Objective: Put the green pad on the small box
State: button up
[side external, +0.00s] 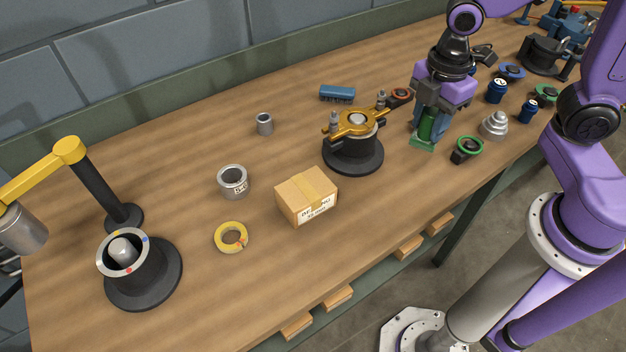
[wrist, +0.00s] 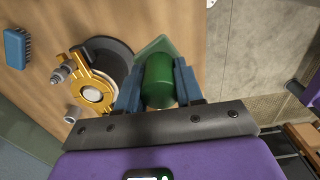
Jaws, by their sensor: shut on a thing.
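The green pad (side external: 423,144) has a dark green upright handle on a paler green flat base. My gripper (side external: 430,120) is shut on the handle, to the right of the casing with the yellow top. In the wrist view the green handle (wrist: 159,82) sits between the two blue fingers, with a corner of the pale base beyond it. I cannot tell whether the base touches the table. The small box (side external: 308,197) is brown cardboard with a tape strip and a printed label. It stands closed near the table's front edge, left of my gripper, with nothing on it.
The black casing with a yellow clamp (side external: 354,140) stands between my gripper and the box. A grey cup (side external: 233,182) and yellow ring (side external: 231,237) lie left of the box. A stepped metal part (side external: 494,125) and green ring (side external: 468,148) lie right of my gripper.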

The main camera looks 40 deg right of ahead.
jog(key=s+a+r+n, duration=0.3)
jog(key=a+r+n, duration=0.4)
jog(key=a+n, duration=0.55)
send_over(306, 188)
notch_tip(306, 188, down, 9)
jog(key=shift+s+d+f, duration=0.1)
jog(key=shift+f, duration=1.7)
jog(key=o, duration=1.1)
jog(key=shift+f, duration=0.1)
jog(key=shift+c, duration=0.2)
